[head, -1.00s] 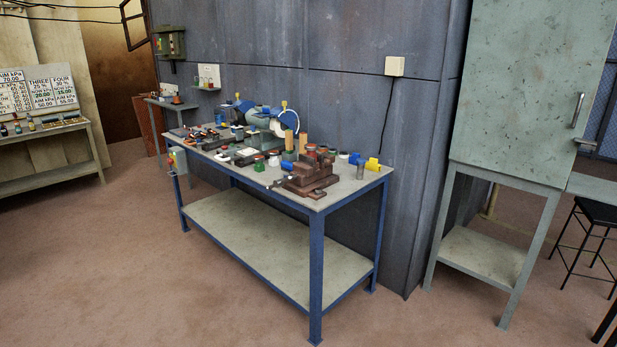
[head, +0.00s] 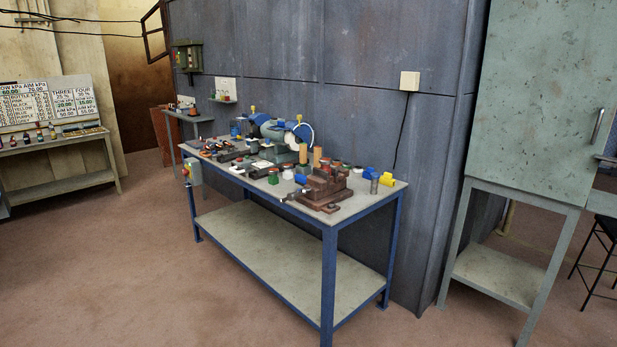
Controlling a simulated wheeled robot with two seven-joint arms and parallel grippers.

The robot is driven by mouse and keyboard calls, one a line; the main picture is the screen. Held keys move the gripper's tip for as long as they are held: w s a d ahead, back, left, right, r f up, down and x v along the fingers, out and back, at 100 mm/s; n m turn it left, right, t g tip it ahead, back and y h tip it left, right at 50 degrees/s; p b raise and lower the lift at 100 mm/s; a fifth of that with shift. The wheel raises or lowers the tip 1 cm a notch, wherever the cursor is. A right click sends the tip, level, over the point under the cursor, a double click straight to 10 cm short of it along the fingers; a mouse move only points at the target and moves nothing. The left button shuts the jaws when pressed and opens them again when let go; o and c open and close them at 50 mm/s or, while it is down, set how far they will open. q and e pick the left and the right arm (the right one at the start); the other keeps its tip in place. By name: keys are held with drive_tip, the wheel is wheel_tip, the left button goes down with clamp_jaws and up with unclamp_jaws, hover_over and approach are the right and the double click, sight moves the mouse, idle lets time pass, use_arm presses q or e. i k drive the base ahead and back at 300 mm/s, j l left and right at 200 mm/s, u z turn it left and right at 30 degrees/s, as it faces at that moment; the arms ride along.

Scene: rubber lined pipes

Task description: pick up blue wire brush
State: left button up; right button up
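The workbench (head: 303,272) with blue legs and a grey top stands in the middle of the head view, some distance away. Its top holds many small tools and parts. A small blue object (head: 369,173) lies near the right end of the top, close to a yellow piece (head: 387,179). I cannot tell at this size whether it is the blue wire brush or where else the brush lies. Neither of my grippers is in view.
A brown vise (head: 322,188) sits at the bench's front right, before a blue-guarded grinder (head: 285,135). A green cabinet (head: 540,110) stands at right. A side table (head: 60,157) stands at far left. The brown floor (head: 130,270) before the bench is clear.

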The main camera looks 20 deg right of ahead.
sight(300, 179)
drive_tip(key=i+l, duration=0.65)
drive_tip(key=i, duration=0.3)
drive_tip(key=i+l, duration=0.35)
drive_tip(key=i, duration=0.1)
